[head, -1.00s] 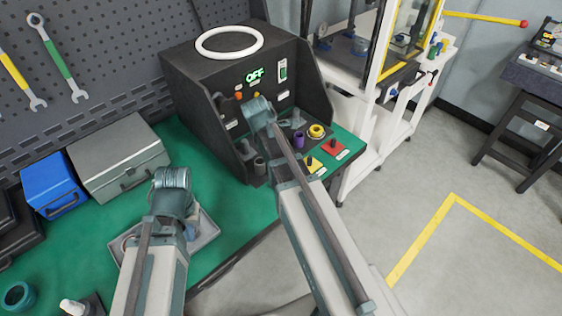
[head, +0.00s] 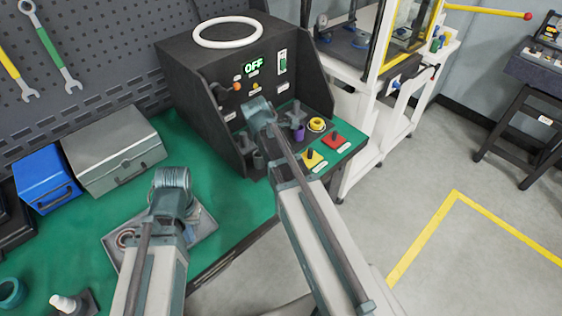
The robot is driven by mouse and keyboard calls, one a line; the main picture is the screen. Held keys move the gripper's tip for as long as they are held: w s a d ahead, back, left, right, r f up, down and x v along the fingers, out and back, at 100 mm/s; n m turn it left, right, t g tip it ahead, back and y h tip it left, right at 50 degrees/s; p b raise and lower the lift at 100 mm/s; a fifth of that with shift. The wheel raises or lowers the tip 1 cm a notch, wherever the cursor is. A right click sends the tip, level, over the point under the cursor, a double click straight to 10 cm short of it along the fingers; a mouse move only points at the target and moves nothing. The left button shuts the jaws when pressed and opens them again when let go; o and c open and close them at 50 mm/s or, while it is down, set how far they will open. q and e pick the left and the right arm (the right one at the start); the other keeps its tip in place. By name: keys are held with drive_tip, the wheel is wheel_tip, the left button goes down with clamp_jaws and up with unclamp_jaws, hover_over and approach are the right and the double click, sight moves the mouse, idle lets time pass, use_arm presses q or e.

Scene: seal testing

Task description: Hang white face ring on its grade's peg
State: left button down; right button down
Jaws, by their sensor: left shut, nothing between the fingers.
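A large white ring (head: 228,32) lies flat on top of the black test box (head: 195,62). A yellow plate (head: 311,159) and a red plate (head: 333,140), each with a dark upright peg, stand on the green bench at the box's right front. My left gripper (head: 171,192) is over the grey tray (head: 203,228), shut and empty; its fingertips are hidden behind its own wrist. My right gripper (head: 258,108) is in front of the box's panel; its fingers are hidden, so I cannot tell its state. A small reddish ring (head: 125,237) shows in the tray.
A purple part (head: 298,132) and a yellow ring-shaped part (head: 317,124) are near the plates. A grey case (head: 115,150) and a blue box (head: 45,180) stand at the left. A teal ring (head: 11,293) lies at the lower left. Open floor is at the right.

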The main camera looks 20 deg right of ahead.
use_arm(q)
drive_tip(key=shift+f, duration=0.15)
use_arm(e)
drive_tip(key=shift+f, duration=0.15)
